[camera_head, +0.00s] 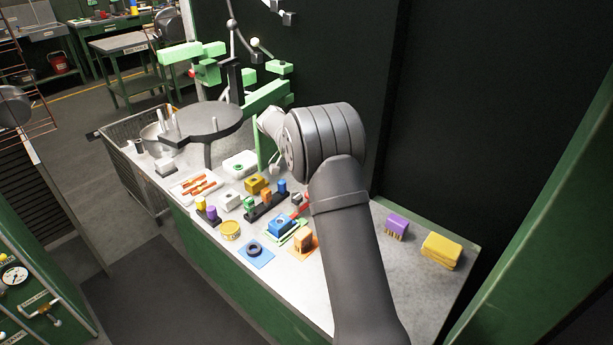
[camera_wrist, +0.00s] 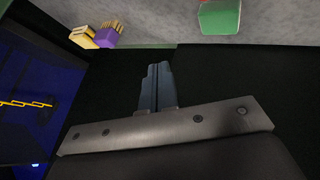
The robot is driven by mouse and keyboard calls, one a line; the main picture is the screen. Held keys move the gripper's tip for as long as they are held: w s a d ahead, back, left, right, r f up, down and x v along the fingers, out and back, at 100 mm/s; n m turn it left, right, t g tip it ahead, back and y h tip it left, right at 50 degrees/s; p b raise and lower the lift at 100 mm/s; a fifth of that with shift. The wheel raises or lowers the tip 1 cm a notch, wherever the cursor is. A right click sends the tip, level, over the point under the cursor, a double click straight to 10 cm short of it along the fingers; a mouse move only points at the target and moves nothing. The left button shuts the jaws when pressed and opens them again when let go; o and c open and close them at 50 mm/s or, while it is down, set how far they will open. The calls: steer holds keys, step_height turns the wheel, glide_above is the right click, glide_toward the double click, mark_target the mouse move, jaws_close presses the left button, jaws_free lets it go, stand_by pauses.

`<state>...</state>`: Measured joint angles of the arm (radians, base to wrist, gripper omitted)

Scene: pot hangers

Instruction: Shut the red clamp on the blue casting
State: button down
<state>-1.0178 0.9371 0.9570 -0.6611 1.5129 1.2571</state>
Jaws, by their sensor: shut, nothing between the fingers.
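The blue casting (camera_head: 280,225) sits on a pale green-edged base on the bench, left of my arm in the head view. Red parts that look like the clamp (camera_head: 304,198) show just behind it, partly hidden by my arm. Whether the clamp is open or shut is too small to tell. My gripper (camera_wrist: 158,68) is shut and empty in the wrist view, its two fingers together. It is apart from the casting and clamp. A green block with a red part (camera_wrist: 220,16) shows at the wrist view's top edge; I cannot tell what it is.
An orange block (camera_head: 304,242) and a black ring on a blue mat (camera_head: 254,249) lie near the casting. A purple brush (camera_head: 397,228) and yellow sponge (camera_head: 441,250) lie at the right. A green frame (camera_head: 268,96) and round grey stand (camera_head: 205,122) rise behind.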

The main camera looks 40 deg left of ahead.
steer(key=d+r, duration=0.1)
steer(key=w+d+r, duration=0.1)
steer(key=d, duration=0.2)
steer(key=shift+w+d+r, duration=0.15)
steer(key=shift+w+r, duration=0.1)
steer(key=shift+r, duration=0.15)
steer(key=shift+s+a+f+n+t+y, duration=0.5)
steer(key=shift+s+a+f+n, duration=0.7)
steer(key=shift+a+f, duration=0.9)
steer(key=shift+s+a+f+n+t+y, duration=0.3)
steer(key=shift+s+a+f+n+y, duration=0.4)
steer(key=shift+s+a+f, duration=1.35)
steer(key=shift+s+a+f+n+t+y, duration=0.4)
steer(key=shift+s+a+f+n, duration=0.8)
steer(key=shift+a, duration=1.5)
steer(key=shift+w+f, duration=0.15)
steer(key=shift+w, duration=0.15)
